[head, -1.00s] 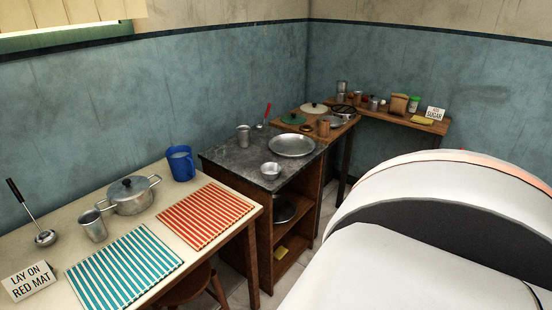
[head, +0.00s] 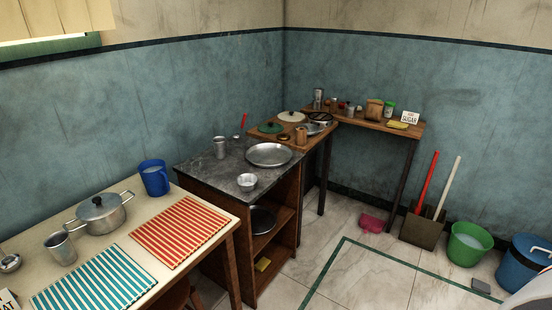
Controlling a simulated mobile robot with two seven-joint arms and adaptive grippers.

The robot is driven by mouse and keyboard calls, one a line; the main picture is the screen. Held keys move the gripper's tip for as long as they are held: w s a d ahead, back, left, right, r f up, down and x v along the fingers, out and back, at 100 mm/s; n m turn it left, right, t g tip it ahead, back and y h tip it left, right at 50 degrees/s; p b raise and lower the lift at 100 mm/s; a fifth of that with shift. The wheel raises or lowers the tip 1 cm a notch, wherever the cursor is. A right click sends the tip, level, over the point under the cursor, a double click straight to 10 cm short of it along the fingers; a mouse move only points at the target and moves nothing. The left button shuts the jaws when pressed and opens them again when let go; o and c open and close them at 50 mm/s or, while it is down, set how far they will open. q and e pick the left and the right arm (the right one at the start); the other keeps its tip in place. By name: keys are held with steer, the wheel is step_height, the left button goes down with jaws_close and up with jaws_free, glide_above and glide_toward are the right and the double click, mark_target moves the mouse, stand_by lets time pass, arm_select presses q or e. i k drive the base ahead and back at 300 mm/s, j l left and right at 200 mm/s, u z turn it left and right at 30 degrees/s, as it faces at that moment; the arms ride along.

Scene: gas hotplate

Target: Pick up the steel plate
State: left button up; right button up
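A round steel plate (head: 269,154) lies flat on the dark stone top of a wooden cabinet (head: 205,177), near its far right edge. A small steel bowl (head: 247,182) stands in front of it, and a steel cup (head: 219,147) stands to its left. Another dark round plate or pan (head: 262,220) sits on the shelf inside the cabinet. Neither of my grippers is in view, and nothing covers the steel plate.
The cream table at left holds a lidded pot (head: 101,212), a blue jug (head: 155,177), a red striped mat (head: 180,231) and a teal striped mat (head: 93,283). The tiled floor (head: 345,275) before the cabinet is clear. A green bucket (head: 468,243) stands at right.

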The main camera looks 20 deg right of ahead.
mark_target(267, 156)
steer(key=z, duration=0.65)
steer(key=i+l+u, duration=0.1)
steer(key=i+l, duration=0.25)
steer(key=i+l+u, duration=0.1)
steer(key=i+l, duration=0.25)
steer(key=i+l+u, duration=0.1)
steer(key=i+l, duration=0.2)
steer(key=l, duration=0.15)
steer(key=i+l+u, duration=0.1)
steer(key=i+l, duration=0.2)
steer(key=l, duration=0.15)
steer(key=i+l+u, duration=0.1)
steer(key=i+l, duration=0.2)
steer(key=l, duration=0.15)
